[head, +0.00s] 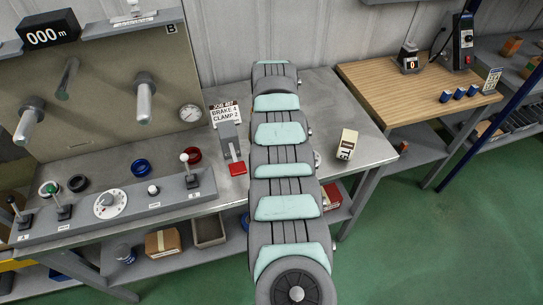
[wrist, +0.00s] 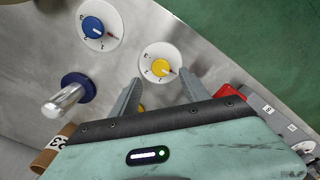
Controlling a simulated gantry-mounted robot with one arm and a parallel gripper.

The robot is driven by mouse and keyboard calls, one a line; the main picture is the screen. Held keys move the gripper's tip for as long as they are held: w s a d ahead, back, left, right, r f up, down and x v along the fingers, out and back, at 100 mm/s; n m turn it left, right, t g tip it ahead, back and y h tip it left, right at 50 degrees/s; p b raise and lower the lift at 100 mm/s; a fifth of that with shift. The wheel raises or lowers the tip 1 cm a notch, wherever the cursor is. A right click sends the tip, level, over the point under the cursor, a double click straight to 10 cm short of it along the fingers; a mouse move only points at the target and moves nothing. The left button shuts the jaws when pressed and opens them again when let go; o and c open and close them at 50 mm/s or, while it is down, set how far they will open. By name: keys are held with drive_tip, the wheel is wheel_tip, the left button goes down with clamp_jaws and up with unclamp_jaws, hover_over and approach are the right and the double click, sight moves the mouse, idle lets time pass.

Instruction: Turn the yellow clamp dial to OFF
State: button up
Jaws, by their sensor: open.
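The yellow clamp dial (wrist: 161,68) is a round knob on a white round plate on the grey metal bench, in the upper middle of the wrist view. A pale line on the knob points to the lower right, near a small red mark on the plate. The small markings around it are too small to read. My gripper (wrist: 160,90) is open, with its two grey fingertips apart, just below the dial in the picture and not around the knob. In the head view my arm hides the gripper and the yellow dial.
A blue dial (wrist: 93,26) and a metal post on a blue base (wrist: 65,97) stand left of the yellow dial. A red part (wrist: 228,91) is at right. A sign (head: 224,113) reads BRAKE 4, CLAMP 2. A labelled block (head: 347,144) stands right of my arm.

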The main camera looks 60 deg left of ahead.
wheel_tip(320, 180, up, 5)
drive_tip(key=shift+r, duration=0.15)
drive_tip(key=shift+s+d, duration=0.1)
idle(0.5)
